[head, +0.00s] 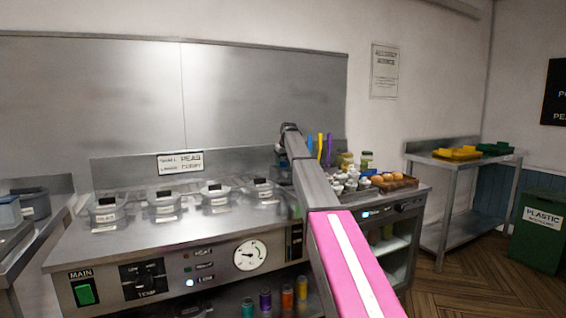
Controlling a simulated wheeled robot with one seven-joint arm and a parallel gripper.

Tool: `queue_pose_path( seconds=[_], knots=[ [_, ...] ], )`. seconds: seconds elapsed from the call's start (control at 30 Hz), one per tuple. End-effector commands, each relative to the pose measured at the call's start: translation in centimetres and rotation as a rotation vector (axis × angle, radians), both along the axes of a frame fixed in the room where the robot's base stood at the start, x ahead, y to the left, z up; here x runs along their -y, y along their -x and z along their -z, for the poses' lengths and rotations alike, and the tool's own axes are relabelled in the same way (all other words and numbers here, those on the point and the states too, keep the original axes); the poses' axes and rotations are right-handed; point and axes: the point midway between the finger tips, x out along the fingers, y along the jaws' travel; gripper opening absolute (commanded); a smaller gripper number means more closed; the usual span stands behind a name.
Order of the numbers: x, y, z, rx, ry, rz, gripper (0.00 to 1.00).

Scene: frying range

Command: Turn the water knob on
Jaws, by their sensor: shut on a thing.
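No knob that I can read as the water knob shows in the head view. The steel range front (217,265) carries a black dial (145,278) that seems labelled TEMP, a round white gauge (250,255) and a green MAIN switch (85,292). Small indicator lights with labels sit between dial and gauge; one low light (190,283) glows. My arm, pink near the camera and grey beyond, reaches over the right part of the range to a dark joint. My gripper cannot be made out; the arm hides what lies behind it, including part of the panel's right end.
Several lidded containers (164,205) stand along the range top. Right of my arm are an egg tray (394,182), jars (366,160) and upright coloured utensils (320,148). Coloured bottles (265,301) stand below the panel. A steel side table (470,164) and green plastic bin (540,232) are at right.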

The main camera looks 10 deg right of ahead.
Motion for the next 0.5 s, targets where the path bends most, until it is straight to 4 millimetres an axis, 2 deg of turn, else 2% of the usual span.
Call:
queue_pose_path(
  seconds=[0.27,0.5],
  knots=[
    [-0.08,0.07,-0.03,0.0,0.0,0.155,0.24],
    [-0.2,0.04,-0.04,0.0,0.001,0.373,0.24]
  ],
)
